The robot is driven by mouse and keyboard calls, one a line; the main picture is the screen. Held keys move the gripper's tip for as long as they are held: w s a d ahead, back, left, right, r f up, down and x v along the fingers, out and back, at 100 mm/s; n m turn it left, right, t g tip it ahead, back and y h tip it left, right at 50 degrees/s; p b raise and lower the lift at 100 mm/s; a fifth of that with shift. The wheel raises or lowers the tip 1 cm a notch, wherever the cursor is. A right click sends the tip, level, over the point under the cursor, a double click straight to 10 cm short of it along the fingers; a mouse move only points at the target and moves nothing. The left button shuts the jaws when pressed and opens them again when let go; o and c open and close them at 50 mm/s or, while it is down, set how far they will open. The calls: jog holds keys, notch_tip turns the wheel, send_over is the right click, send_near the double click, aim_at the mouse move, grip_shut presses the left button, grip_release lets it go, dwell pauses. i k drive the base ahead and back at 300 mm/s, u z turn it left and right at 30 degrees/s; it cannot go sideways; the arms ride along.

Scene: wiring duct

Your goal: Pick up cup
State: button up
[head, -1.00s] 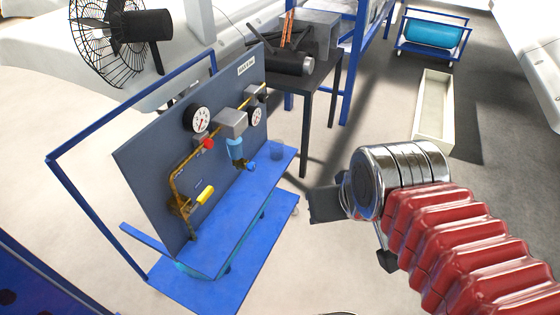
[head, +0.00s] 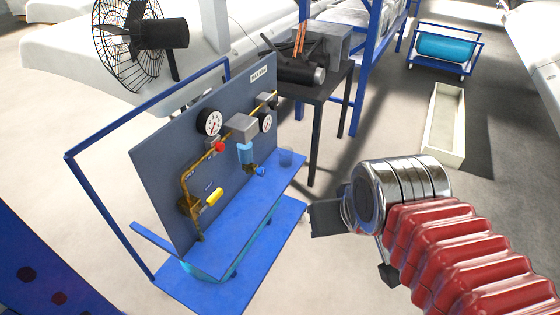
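A small translucent blue cup (head: 286,157) stands on the blue shelf (head: 235,208) of the gauge-panel cart, near the shelf's far right end. My gripper (head: 322,218) is in the head view, to the right of the cart and lower in the picture than the cup. It is apart from the cup. One dark flat finger shows on its left and a dark part shows below the silver wrist. The gap between the fingers is not clear, and nothing is seen held.
The cart's upright panel (head: 150,165) carries gauges, a yellow-handled valve and pipes. A dark table (head: 330,95) with tools stands behind the cup. A pale open duct (head: 445,125) lies on the floor at right. A black fan (head: 130,40) stands at upper left.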

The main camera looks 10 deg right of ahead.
aim_at(286, 153)
jog(key=u, duration=4.55)
jog(key=k, duration=0.65)
jog(key=u, duration=0.2)
